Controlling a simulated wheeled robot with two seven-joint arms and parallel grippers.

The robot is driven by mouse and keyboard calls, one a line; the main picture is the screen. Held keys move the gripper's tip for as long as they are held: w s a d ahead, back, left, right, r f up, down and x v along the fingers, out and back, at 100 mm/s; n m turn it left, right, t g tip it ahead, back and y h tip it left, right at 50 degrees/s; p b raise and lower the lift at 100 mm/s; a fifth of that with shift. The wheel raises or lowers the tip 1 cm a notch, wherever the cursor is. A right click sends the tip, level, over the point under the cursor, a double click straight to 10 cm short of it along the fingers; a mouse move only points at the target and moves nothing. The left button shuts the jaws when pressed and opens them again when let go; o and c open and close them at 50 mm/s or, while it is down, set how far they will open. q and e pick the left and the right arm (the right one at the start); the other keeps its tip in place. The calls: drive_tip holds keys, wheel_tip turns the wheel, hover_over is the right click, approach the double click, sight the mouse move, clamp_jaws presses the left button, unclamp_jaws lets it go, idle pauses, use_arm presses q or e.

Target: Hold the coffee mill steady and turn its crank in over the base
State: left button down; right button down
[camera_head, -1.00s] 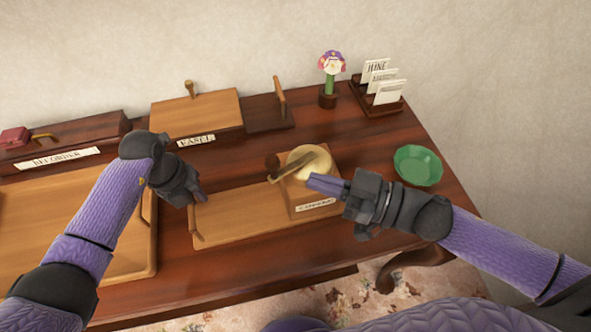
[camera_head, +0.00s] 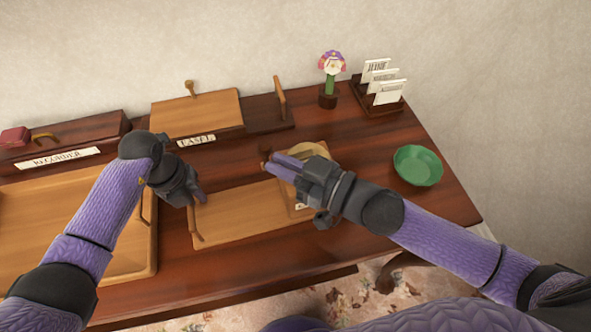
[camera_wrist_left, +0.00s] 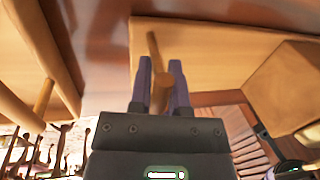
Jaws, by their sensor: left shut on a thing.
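The coffee mill (camera_head: 312,149) has a pale dome on a wooden box at the right end of a wooden base board (camera_head: 240,215). My left gripper (camera_head: 201,198) is at the board's left end, shut on the upright wooden handle (camera_head: 194,225) there. That handle (camera_wrist_left: 158,65) stands between the fingers in the left wrist view, with the mill's box (camera_wrist_left: 285,85) to the right. My right gripper (camera_head: 270,166) is over the mill's left side, by the crank. The right hand hides most of the crank and the mill's label, so its grip is unclear.
A green bowl (camera_head: 418,166) stands right of the mill. A card rack (camera_head: 380,95) and a flower figure (camera_head: 330,75) are at the back. The easel box (camera_head: 195,110), recorder box (camera_head: 60,145) and a large wooden tray (camera_head: 70,225) fill the left.

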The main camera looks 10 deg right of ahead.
use_arm(q)
drive_tip(key=shift+d, duration=0.2)
use_arm(e)
drive_tip(key=shift+a, duration=0.1)
use_arm(q)
drive_tip(key=shift+a, duration=0.1)
drive_tip(key=c, duration=0.5)
unclamp_jaws()
use_arm(e)
drive_tip(key=s+a+v, duration=0.2)
drive_tip(key=v, duration=1.1)
drive_tip(key=shift+s+d, duration=0.35)
use_arm(q)
drive_tip(key=shift+r, duration=0.1)
